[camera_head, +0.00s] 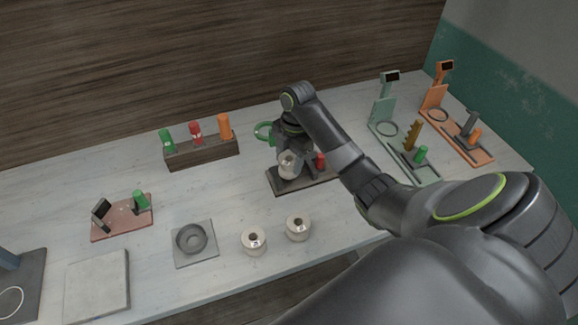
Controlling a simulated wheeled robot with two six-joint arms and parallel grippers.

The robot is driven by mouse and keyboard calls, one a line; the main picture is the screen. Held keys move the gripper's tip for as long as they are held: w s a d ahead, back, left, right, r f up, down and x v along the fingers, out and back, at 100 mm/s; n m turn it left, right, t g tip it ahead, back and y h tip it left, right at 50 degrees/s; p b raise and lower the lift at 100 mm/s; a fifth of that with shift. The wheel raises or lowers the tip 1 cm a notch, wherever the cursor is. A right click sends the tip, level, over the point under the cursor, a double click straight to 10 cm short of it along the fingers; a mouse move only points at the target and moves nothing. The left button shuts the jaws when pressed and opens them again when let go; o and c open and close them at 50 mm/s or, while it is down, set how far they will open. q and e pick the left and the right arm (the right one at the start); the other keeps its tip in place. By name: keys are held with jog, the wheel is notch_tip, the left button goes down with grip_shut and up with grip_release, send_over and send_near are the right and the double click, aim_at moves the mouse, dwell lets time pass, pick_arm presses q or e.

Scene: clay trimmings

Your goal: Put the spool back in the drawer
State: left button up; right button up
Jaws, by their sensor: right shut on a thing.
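My right gripper (289,151) is over the middle of the table, shut on a pale, rounded, spool-like thing (287,167). The gripper partly hides it. It is just above or on a dark base (284,187); I cannot tell whether it touches. Two whitish spools with dark centres, a left one (253,241) and a right one (298,227), stand apart near the table's front edge. A brown wooden front (255,300) shows below that edge; I cannot tell whether it is a drawer or open. My left gripper is out of view.
A wooden rack (203,154) with green, red and orange pieces stands behind left. A grey square with a ring (195,242), a pink stand (122,219) and a pale slab (97,285) lie left. Green (426,176) and orange (464,140) stands are right of my arm.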

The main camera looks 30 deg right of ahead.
notch_tip(320, 180, up, 2)
jog(key=shift+r, duration=0.25)
notch_tip(320, 180, up, 5)
jog(key=p, duration=0.5)
jog(key=shift+r, duration=0.1)
